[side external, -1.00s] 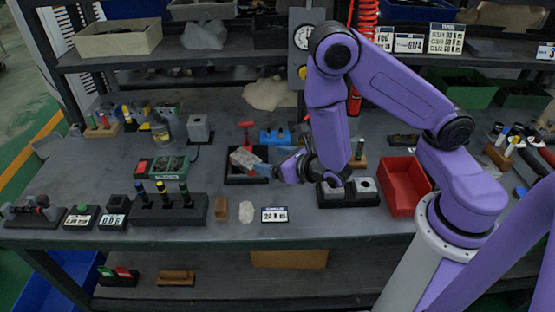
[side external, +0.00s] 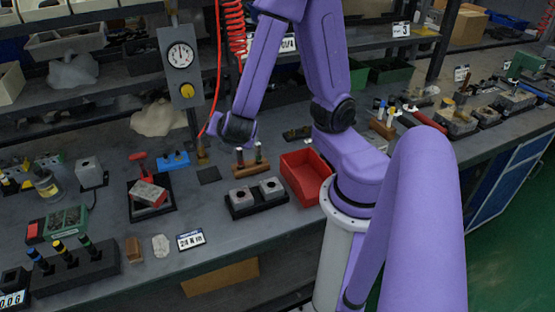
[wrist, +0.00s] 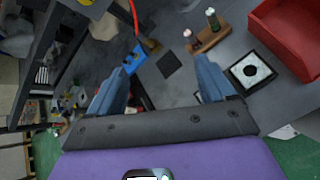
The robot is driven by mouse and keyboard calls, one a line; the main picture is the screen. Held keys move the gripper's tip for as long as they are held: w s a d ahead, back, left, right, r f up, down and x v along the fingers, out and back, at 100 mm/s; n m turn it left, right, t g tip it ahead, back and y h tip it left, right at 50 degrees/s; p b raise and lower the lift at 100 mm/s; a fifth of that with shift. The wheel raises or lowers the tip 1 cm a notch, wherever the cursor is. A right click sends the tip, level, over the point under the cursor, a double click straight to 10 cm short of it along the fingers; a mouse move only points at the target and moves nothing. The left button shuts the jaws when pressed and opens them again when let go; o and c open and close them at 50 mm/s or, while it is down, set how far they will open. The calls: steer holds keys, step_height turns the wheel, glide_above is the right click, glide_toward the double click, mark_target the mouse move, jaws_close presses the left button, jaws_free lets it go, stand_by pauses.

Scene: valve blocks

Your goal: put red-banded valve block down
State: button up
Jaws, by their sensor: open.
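The red-banded valve block (side external: 150,192), grey with red on its side, lies askew in the black square tray (side external: 136,217) in the side external view. Whether it lies fully flat is unclear. My gripper (wrist: 161,64) is open in the wrist view, with nothing between its two blue-grey fingers. In the side external view my wrist is above and to the right of the tray, clear of the block; the fingers are hard to make out there. The block is not clearly visible in the wrist view.
A red-handled tool (side external: 138,160) is at the tray's back edge, with a blue rack (side external: 174,161) beside it. A black holder (side external: 242,211) with grey blocks and a red bin (side external: 303,176) stand right. A gauge panel (side external: 182,65) rises behind. A dark square pad (side external: 208,175) is empty.

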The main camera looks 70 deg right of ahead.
steer(key=s+a+r+m+g+y, duration=0.1)
steer(key=s+a+m+g+y, duration=0.2)
steer(key=s, duration=0.4)
steer(key=s+a+r+m+g+y, duration=0.1)
steer(key=s+a+m+g+y, duration=0.2)
steer(key=s, duration=0.5)
steer(key=a+m+y, duration=0.1)
steer(key=a+y, duration=0.1)
steer(key=shift+s+a+r+y, duration=0.15)
steer(key=shift+s+r+y, duration=0.1)
steer(key=shift+r+y, duration=0.1)
steer(key=shift+o, duration=0.3)
